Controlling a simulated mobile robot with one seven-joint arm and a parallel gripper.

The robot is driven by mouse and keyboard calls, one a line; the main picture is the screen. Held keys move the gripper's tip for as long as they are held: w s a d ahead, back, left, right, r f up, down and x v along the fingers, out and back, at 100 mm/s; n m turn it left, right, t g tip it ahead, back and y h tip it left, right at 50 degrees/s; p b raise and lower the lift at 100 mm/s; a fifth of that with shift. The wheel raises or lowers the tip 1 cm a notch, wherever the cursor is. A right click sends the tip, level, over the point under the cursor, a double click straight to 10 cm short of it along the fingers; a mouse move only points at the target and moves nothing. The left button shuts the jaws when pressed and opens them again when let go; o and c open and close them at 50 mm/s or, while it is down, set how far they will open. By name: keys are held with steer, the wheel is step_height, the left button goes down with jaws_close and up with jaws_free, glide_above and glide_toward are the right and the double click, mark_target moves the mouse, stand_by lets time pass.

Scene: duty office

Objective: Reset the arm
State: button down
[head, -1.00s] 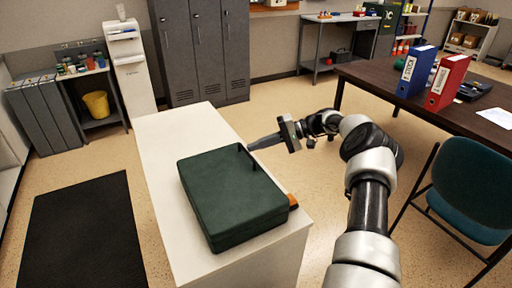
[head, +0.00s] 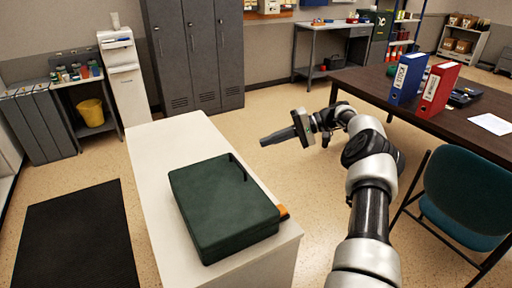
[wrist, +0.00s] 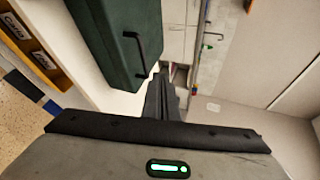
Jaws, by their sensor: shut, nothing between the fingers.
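My gripper (head: 264,142) is shut and empty. In the head view it hangs over the open floor to the right of the white counter (head: 158,142), apart from everything, with its fingers pointing left. A dark green case (head: 222,212) with a black handle lies on the counter, closed, below and left of the gripper. In the wrist view the shut fingers (wrist: 162,98) show at the middle, and the green case (wrist: 112,38) with its handle is at the upper left.
A dark table (head: 440,108) with a blue binder (head: 408,76) and a red binder (head: 438,90) stands at the right. A teal chair (head: 466,192) is in front of it. Grey lockers (head: 196,55) stand behind. The floor between counter and table is clear.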

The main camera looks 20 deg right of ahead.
steer(key=shift+v, duration=1.35)
steer(key=s+a+r+n+g+h, duration=0.1)
steer(key=s+a+r+n+h, duration=0.1)
steer(key=s+a+r+h, duration=0.5)
steer(key=s+a+r+n+g, duration=0.15)
steer(key=a+r, duration=0.35)
steer(key=a, duration=0.6)
steer(key=s+a+r+t+h+b, duration=0.15)
steer(key=s+r+h, duration=0.25)
steer(key=s, duration=0.9)
steer(key=s+d+f+t+h+p, duration=0.2)
steer(key=s+t, duration=0.2)
steer(key=s, duration=1.3)
step_height(320, 180, up, 14)
steer(key=p, duration=1.3)
steer(key=shift+w, duration=0.25)
